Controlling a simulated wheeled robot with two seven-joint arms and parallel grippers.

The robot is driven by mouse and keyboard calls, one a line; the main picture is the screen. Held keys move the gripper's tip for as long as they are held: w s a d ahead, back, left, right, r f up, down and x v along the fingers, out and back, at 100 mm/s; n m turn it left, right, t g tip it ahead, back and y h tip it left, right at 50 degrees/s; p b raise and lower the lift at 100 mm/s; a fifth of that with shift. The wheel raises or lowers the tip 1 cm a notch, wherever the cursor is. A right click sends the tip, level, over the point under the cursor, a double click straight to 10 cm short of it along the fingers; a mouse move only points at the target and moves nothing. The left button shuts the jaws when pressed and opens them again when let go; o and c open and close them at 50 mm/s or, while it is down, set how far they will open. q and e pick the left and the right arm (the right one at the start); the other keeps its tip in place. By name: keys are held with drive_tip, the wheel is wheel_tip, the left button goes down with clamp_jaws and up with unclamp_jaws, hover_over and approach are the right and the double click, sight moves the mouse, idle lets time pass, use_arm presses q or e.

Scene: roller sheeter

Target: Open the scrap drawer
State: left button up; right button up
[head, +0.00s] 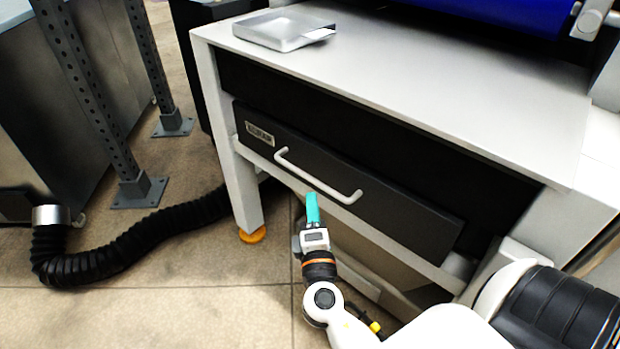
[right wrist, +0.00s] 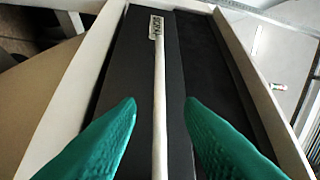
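The scrap drawer (head: 400,206) is a black front with a small label plate at its left end, set under the grey table top. Its white bar handle (head: 318,182) runs along the front. My right gripper (head: 312,207) has teal fingers and is just below and in front of the handle in the head view. In the right wrist view the fingers (right wrist: 160,108) are apart, with the handle (right wrist: 159,75) running between them; neither finger visibly touches it. The drawer front (right wrist: 130,80) also shows there. My left gripper is not in view.
A shallow metal tray (head: 283,30) lies on the table top (head: 420,80). A white table leg (head: 240,185) with an orange foot stands left of the drawer. A black ribbed hose (head: 130,250) lies on the floor at left. The floor in front is clear.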

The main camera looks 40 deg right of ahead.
sight(310, 176)
drive_tip(key=p+x, duration=0.1)
drive_tip(key=x, duration=0.7)
drive_tip(key=shift+w+d, duration=0.1)
drive_tip(key=shift+w, duration=0.15)
clamp_jaws()
